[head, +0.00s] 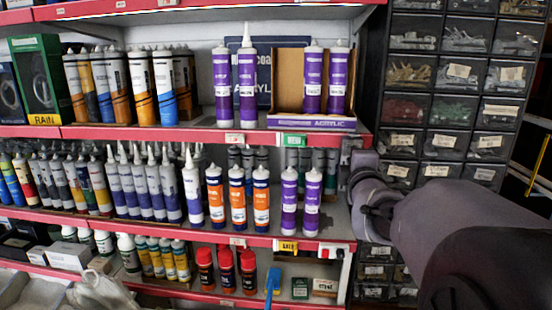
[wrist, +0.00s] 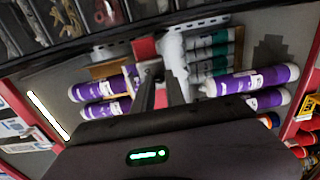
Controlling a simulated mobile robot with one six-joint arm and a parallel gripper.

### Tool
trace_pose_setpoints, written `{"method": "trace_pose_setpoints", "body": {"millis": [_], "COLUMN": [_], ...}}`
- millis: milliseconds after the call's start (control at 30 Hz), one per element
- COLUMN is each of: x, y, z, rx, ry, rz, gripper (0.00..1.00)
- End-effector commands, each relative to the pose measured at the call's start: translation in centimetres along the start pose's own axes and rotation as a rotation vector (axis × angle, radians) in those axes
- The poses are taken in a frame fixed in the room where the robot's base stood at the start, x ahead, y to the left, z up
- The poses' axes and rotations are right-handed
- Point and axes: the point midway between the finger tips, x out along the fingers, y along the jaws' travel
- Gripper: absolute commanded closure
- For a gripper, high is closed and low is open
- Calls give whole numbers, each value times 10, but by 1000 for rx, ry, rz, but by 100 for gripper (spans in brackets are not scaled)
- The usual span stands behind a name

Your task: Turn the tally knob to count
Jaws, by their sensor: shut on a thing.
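My gripper (wrist: 158,80) shows in the wrist view with its two dark fingers close together, reaching to the end of a red shelf edge. The fingertips are shut on a small grey piece (wrist: 152,68) at that edge, which I take to be the tally knob; the fingers hide most of it and its setting cannot be read. In the head view my arm comes in from the right and its end is at the right end of the middle shelf, where the knob cannot be made out.
Purple cartridges (wrist: 259,80) lie close on both sides of my fingers in the wrist view. Shelves of tubes fill the left of the head view, with a cardboard box (head: 289,82) above. A dark drawer cabinet (head: 457,90) stands right behind my arm.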

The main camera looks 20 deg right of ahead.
Motion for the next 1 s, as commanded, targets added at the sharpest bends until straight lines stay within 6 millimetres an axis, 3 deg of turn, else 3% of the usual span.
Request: {"method": "trace_pose_setpoints", "body": {"millis": [400, 433, 500, 533, 867, 1000], "x": [0, 0, 0, 0, -3, -24], "y": [4, 4, 3, 3, 1, 2], "z": [0, 0, 0, 0, 0, 0], "rx": [-7, -6, -6, -6, -5, -5], "ry": [0, 0, 0, 0, 0, 0], "rz": [7, 7, 6, 6, 3, 4], "gripper": [100, 78, 64, 63, 63, 63]}}
